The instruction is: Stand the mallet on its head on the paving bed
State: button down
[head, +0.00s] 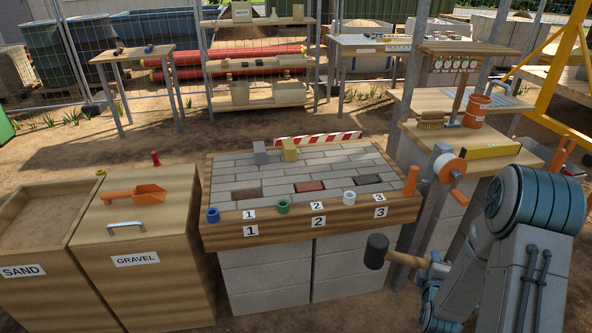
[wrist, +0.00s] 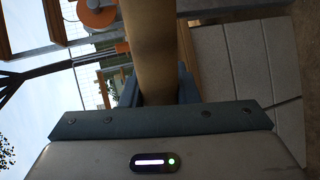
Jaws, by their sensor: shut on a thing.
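The mallet (head: 376,251) has a dark head and a pale wooden handle. In the head view it is in front of the paving bed's right front corner, head to the left, handle roughly level and running right to my gripper (head: 437,268). My gripper is shut on the handle. In the wrist view the handle (wrist: 155,45) runs up between the jaws, and the mallet's head is not in view. The paving bed (head: 225,240) is a wood-framed bed of grey pavers on a block base, apart from the mallet.
On the bed stand a grey block (head: 260,152), a yellow block (head: 290,149) and several small coloured cups along the front. A red-white barrier (head: 318,139) lines its back. An orange reel (head: 450,168) is at the right. The gravel bin (head: 140,235) is at the left.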

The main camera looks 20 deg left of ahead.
aim_at(357, 154)
jog(key=u, duration=0.5)
jog(key=i, duration=1.85)
jog(key=z, duration=0.05)
